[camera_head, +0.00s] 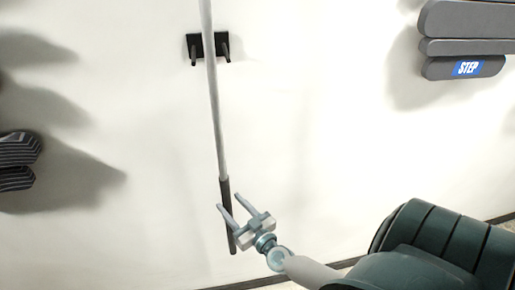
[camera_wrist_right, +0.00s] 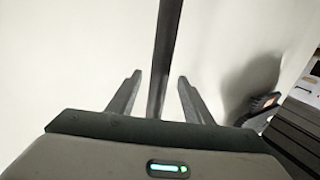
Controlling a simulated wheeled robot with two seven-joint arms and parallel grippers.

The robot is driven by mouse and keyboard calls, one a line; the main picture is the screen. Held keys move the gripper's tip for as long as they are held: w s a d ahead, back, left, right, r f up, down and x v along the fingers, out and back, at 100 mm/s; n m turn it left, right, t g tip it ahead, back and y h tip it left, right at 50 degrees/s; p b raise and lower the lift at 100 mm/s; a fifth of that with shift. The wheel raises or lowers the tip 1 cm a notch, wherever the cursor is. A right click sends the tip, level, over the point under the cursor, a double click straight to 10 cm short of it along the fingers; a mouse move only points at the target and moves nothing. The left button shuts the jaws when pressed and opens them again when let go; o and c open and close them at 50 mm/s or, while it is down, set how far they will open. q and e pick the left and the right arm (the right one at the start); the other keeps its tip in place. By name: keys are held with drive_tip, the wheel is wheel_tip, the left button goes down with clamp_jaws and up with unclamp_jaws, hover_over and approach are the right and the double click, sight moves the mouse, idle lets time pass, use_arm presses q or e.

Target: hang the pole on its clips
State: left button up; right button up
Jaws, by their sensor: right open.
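A long thin pole (camera_head: 214,100) with a light grey shaft and a dark lower end (camera_head: 226,205) stands nearly upright along the white wall, leaning slightly. Its top runs out of the head view. It crosses in front of a black clip (camera_head: 223,46) with two prongs, passing between them; I cannot tell whether it is seated there. My right gripper (camera_head: 230,202) is open at the dark lower part. In the right wrist view the pole (camera_wrist_right: 166,50) runs between the two open fingers, with gaps showing on both sides. My left gripper is not in view.
Grey rounded wall blocks with a blue "STEP" label (camera_head: 468,68) stick out at the upper right. Dark striped shapes (camera_head: 16,178) stick out at the left edge. The wall between is bare. The floor edge shows at the bottom.

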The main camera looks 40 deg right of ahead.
drive_tip(key=s+a+b, duration=0.1)
drive_tip(key=s+b, duration=0.2)
drive_tip(key=s, duration=1.1)
drive_tip(key=shift+s, duration=0.15)
drive_tip(key=s+a+f+n+g+y+b, duration=0.1)
drive_tip(key=s+f+g+b, duration=0.15)
drive_tip(key=f, duration=1.05)
drive_tip(key=s+a+f+g+b, duration=0.1)
drive_tip(key=s+a+f+g, duration=0.15)
drive_tip(key=f, duration=1.05)
drive_tip(key=s+a+f+n+g+y+b, duration=0.1)
drive_tip(key=s+f+g+b, duration=0.15)
drive_tip(key=f, duration=1.05)
drive_tip(key=s+a+f+g+b, duration=0.1)
drive_tip(key=s+f+g, duration=0.2)
drive_tip(key=s+f, duration=0.5)
drive_tip(key=s+a+f+g+b, duration=0.2)
drive_tip(key=s+f+g, duration=0.1)
drive_tip(key=s+f, duration=0.6)
drive_tip(key=s+a+f+n+g+b, duration=0.1)
drive_tip(key=s+f+g, duration=0.2)
drive_tip(key=s+f, duration=0.6)
drive_tip(key=shift+s+a+h, duration=0.35)
drive_tip(key=shift+s+h, duration=0.05)
drive_tip(key=shift+s, duration=0.15)
drive_tip(key=shift+w+g, duration=0.1)
drive_tip(key=shift+g, duration=0.15)
